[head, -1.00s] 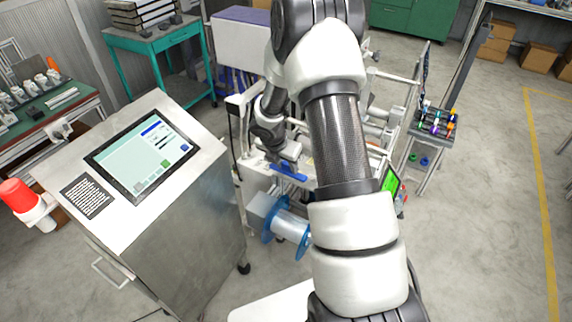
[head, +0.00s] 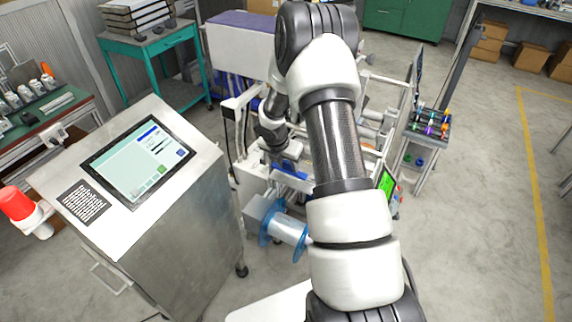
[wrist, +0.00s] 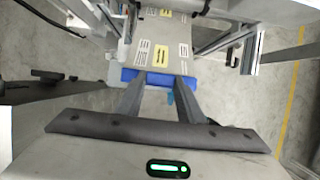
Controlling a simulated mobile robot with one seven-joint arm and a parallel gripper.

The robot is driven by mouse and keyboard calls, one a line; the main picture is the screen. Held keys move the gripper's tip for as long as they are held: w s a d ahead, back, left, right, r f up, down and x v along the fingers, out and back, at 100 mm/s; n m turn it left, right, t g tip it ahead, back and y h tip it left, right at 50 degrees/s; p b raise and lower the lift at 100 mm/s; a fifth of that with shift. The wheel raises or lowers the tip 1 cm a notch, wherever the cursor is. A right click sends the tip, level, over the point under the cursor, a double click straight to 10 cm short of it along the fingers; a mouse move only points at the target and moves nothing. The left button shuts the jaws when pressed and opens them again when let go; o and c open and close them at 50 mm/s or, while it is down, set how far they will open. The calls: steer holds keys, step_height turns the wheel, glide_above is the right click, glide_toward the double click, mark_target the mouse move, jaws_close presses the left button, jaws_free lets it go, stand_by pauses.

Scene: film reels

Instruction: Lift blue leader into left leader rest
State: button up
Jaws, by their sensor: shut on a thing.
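The blue leader shows as a blue bar across my fingertips in the wrist view (wrist: 160,77). My gripper (wrist: 158,84) is shut on it, with both dark fingers meeting the bar. In front of the bar is a grey machine plate with white and yellow labels (wrist: 160,52). In the head view my gripper (head: 288,158) is at the near left side of the white-framed machine, partly hidden by my arm. A blue-flanged reel (head: 286,233) sits below it. I cannot make out the left leader rest for sure.
A steel console (head: 150,190) with a screen stands at the left. A small stand with coloured items (head: 430,122) is at the right of the machine. A teal cart (head: 150,40) stands behind. Open floor lies at the right.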

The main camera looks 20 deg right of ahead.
steer(key=w+d+f, duration=0.2)
steer(key=w+d, duration=0.1)
steer(key=d, duration=0.1)
steer(key=shift+w+d, duration=0.3)
steer(key=shift+d, duration=0.05)
stand_by(0.8)
steer(key=shift+r, duration=0.1)
